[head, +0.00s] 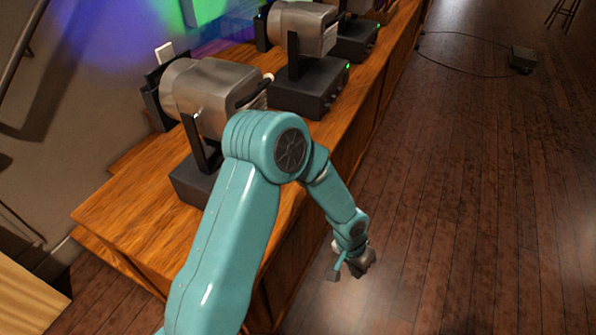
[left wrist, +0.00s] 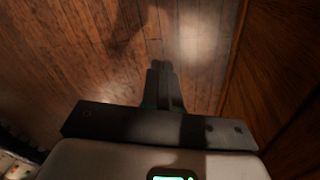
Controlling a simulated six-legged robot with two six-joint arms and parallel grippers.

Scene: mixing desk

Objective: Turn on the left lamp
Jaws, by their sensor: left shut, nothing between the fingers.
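The left lamp (head: 205,90) is the nearest of the row of grey lamps on the wooden desk in the head view. My left arm covers much of its dark base (head: 190,183), so its front controls are hidden. My left gripper (head: 352,264) hangs in front of the desk, over the floor, to the right of and lower than this lamp. It is apart from the lamp. In the left wrist view its fingers (left wrist: 162,86) are together, with nothing between them, pointing toward the floor. My right gripper is not in view.
A second lamp (head: 302,28) and a third lamp (head: 356,42) stand farther along the desk (head: 120,215), with green lights on their bases. A black box (head: 522,58) with a cable lies on the floor. The floor (head: 470,200) in front is open.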

